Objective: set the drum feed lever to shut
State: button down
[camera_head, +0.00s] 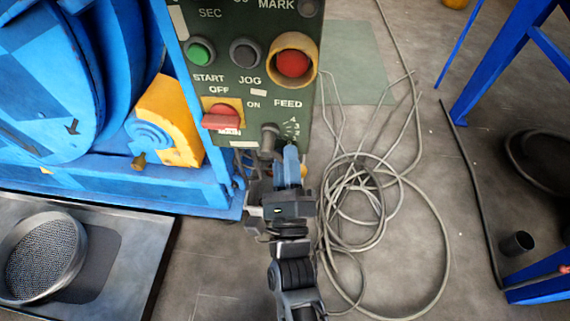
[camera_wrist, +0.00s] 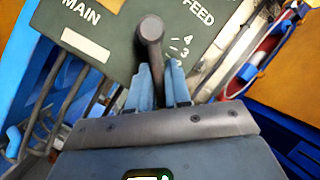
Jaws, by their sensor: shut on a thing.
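The drum feed lever (camera_head: 268,138) is a dark grey rod with a round knob at the lower end of the green control panel (camera_head: 240,60), below the word FEED. My gripper (camera_head: 289,158) is at the panel's lower edge. In the wrist view the blue fingers of my gripper (camera_wrist: 159,78) stand on either side of the lever's shaft, shut on it.
A red-and-yellow main switch (camera_head: 222,115) is left of the lever. START, JOG and a red stop button (camera_head: 293,64) are above. Coiled grey cable (camera_head: 375,205) lies on the floor to the right. A round sieve (camera_head: 42,257) sits at lower left.

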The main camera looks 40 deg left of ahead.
jog(key=shift+f+m, duration=0.15)
jog(key=shift+m, duration=0.15)
jog(key=c, duration=1.1)
grip_release()
jog(key=shift+c, duration=0.2)
jog(key=shift+s, duration=0.1)
jog(key=v, duration=0.7)
jog(key=shift+s+f+p, duration=0.2)
jog(key=shift+s+p, duration=0.05)
jog(key=shift+p, duration=0.15)
jog(key=shift+d, duration=0.15)
